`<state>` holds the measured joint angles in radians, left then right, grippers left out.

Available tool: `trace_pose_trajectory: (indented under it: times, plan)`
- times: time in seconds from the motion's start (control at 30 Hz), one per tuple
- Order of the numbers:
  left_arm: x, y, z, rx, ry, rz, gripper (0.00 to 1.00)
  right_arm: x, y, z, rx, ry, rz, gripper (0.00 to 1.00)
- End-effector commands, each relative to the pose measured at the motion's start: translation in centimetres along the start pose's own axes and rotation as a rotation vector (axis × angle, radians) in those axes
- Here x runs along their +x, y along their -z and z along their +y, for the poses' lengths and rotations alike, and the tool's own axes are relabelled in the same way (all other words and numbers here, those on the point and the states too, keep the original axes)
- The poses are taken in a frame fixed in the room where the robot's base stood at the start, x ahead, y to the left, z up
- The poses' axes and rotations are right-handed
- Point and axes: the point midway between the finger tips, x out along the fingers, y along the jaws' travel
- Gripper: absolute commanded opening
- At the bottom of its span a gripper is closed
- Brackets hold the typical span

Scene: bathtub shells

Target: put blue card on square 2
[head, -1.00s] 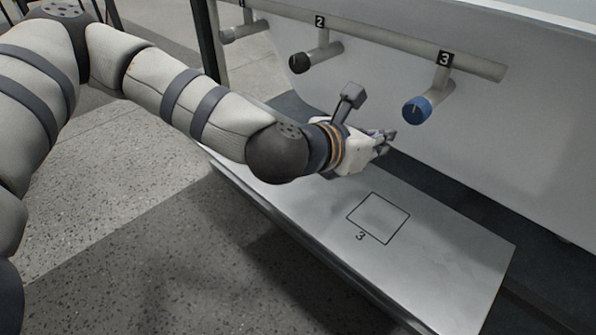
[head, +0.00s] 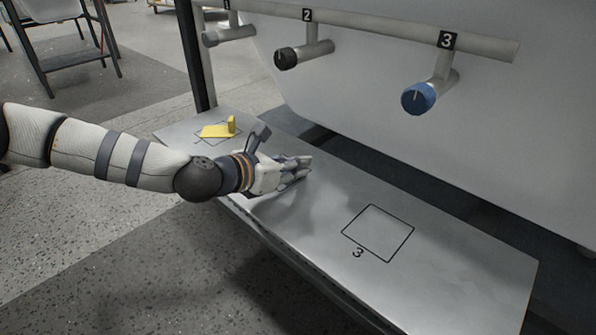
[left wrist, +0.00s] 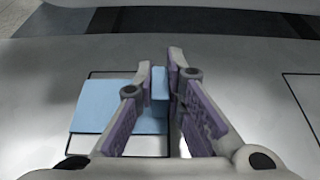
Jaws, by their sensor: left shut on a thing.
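The blue card (left wrist: 105,108) shows in the left wrist view as a light-blue plate with a raised tab (left wrist: 159,84). My left gripper (left wrist: 162,68) is shut on that tab. The card is over a black outlined square (left wrist: 145,146), lying toward its left side; I cannot tell whether it touches the bench. In the head view my left gripper (head: 305,168) is low over the middle of the metal bench, between the squares at the two ends. It hides the card and the middle square's number there. My right gripper is not in view.
A yellow card (head: 219,131) with a tab lies on the far-left square. Square 3 (head: 378,233) is empty on the right of the metal bench (head: 450,275). Above are knobs on a pipe: black under 2 (head: 287,58), blue under 3 (head: 419,98), grey under 1 (head: 211,39).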

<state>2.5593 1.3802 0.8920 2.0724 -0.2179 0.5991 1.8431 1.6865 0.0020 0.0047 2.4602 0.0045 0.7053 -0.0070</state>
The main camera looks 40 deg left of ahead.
Motion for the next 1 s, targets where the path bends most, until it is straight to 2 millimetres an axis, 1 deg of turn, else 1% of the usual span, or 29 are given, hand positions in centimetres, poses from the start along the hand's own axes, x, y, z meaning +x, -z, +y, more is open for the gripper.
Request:
trace_pose_trajectory:
  times: [0.2,0.37,0.4,0.47,0.77,0.87,0.97,1.0]
  plan:
    - [0.0,-0.2,0.0,0.000,0.000,-0.003,0.00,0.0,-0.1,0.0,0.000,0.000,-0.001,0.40]
    - [0.2,0.4,0.0,-0.001,-0.001,-0.001,0.00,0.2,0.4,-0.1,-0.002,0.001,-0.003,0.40]
    - [0.2,0.4,0.0,-0.001,-0.001,-0.001,0.17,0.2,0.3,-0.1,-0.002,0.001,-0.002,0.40]
    - [0.1,0.3,0.0,-0.001,-0.001,-0.002,0.30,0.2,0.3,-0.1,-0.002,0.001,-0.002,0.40]
    - [0.1,0.2,0.0,-0.001,0.000,-0.002,0.30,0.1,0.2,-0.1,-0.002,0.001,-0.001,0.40]
    - [-0.2,-0.5,-0.1,0.000,0.000,-0.004,0.30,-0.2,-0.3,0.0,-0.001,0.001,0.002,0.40]
    - [-2.1,-0.4,0.1,-0.005,-0.003,-0.003,0.30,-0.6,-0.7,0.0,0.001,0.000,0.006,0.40]
    - [-3.1,-0.6,0.1,-0.005,-0.003,-0.004,0.30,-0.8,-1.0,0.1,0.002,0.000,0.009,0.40]
